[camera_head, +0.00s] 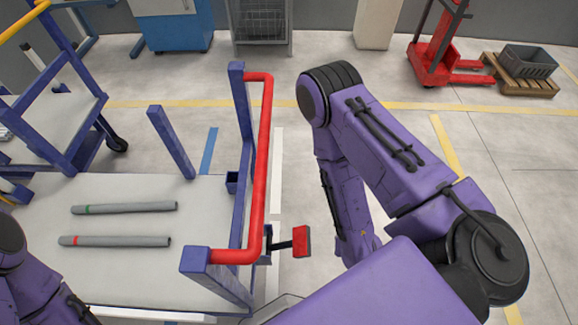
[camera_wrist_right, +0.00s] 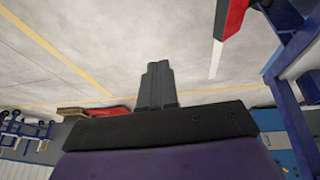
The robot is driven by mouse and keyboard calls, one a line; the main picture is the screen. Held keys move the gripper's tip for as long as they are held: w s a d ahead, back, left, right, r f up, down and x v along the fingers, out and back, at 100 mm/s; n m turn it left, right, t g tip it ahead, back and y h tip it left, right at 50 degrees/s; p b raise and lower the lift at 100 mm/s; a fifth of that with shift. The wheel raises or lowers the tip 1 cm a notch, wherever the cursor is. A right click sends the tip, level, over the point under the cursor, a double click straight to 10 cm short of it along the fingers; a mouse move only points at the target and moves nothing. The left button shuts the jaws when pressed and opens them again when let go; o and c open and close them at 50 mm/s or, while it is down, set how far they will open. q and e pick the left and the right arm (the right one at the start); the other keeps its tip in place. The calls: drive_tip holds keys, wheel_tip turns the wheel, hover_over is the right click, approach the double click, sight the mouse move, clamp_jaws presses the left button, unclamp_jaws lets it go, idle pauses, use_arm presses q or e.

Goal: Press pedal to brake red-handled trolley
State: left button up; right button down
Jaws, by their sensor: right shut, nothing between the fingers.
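The trolley (camera_head: 120,210) has blue posts, a light grey deck and a red handle (camera_head: 264,150) along its right side. A red pedal (camera_head: 301,241) on a dark stem sticks out from the trolley's right side, near the handle's lower end. The pedal shows at the top of the right wrist view (camera_wrist_right: 234,17). My right gripper (camera_wrist_right: 158,80) is shut and empty, apart from the pedal. In the head view its fingers are hidden behind my right arm, right of the pedal. My left gripper is out of view; only part of that arm shows at lower left.
Two grey pipes lie on the trolley deck, one with a green mark (camera_head: 125,208) and one with a red mark (camera_head: 115,241). Another blue rack (camera_head: 50,120) stands at left. A red pallet jack (camera_head: 440,60) is at back right.

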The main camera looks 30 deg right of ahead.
drive_tip(key=w+a+f+n+g+y+b, duration=0.1)
drive_tip(key=w+a+f+n+y+b, duration=0.35)
drive_tip(key=w+a+n+b, duration=0.4)
drive_tip(key=w+a+r+n+g+b, duration=0.1)
drive_tip(key=w+r+n, duration=0.3)
drive_tip(key=n, duration=0.6)
drive_tip(key=shift+w+a+g+h+b, duration=0.2)
drive_tip(key=shift+w+g+h+b, duration=0.25)
drive_tip(key=shift+w+b, duration=0.55)
drive_tip(key=shift+w+f, duration=0.15)
drive_tip(key=shift+w, duration=0.05)
